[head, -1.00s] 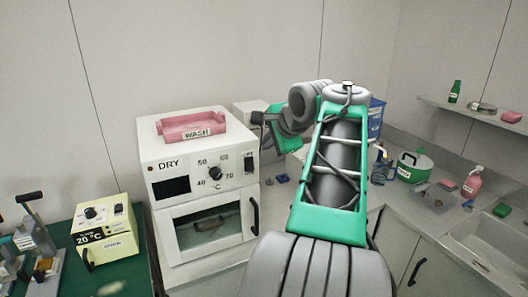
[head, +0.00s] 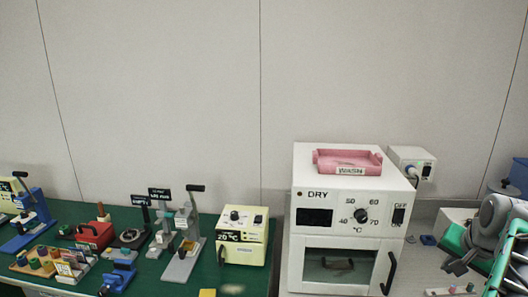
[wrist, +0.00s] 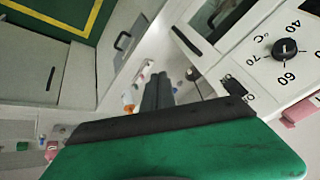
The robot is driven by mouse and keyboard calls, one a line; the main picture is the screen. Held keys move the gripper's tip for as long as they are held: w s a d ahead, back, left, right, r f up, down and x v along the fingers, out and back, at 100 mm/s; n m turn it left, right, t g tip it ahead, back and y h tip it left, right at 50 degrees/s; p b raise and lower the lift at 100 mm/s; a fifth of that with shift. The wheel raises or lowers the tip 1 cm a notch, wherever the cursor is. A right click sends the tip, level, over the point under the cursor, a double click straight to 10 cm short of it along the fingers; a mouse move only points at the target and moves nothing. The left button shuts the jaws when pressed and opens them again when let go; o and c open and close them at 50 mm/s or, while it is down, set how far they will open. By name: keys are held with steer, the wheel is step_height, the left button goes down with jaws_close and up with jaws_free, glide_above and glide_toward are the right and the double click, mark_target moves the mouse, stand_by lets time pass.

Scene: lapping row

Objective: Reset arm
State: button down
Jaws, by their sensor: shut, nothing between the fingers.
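My gripper shows in the wrist view (wrist: 158,90), where its two dark fingers lie together beyond the green housing, shut with nothing between them. In that view the dryer's dial panel (wrist: 285,50) is close by at the upper right. In the head view my arm is folded at the right edge, and the fingertips cannot be made out there. The white dryer (head: 345,215) stands left of my arm with its windowed door shut.
A pink tray marked WASH (head: 347,162) sits on the dryer. A small white box with a switch (head: 412,160) stands behind it. A cream 20 °C unit (head: 242,236) and several presses stand on the green bench (head: 205,275) at left. Small parts lie on the pale counter near my arm.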

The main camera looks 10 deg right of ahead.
steer(key=s+a+f+n+g+y, duration=0.1)
steer(key=s+a+f+n+g, duration=0.15)
steer(key=a+f, duration=0.5)
steer(key=s+a+f+n+g+y, duration=0.1)
steer(key=s+a+f+n, duration=0.3)
steer(key=a, duration=0.7)
steer(key=w+a+n+t, duration=0.1)
steer(key=w+a+n, duration=0.1)
steer(key=a, duration=0.7)
steer(key=w+a+r+n+t+y, duration=0.1)
steer(key=w+a+n, duration=0.1)
steer(key=a, duration=0.7)
steer(key=shift+n, duration=0.55)
steer(key=shift+w+r, duration=0.1)
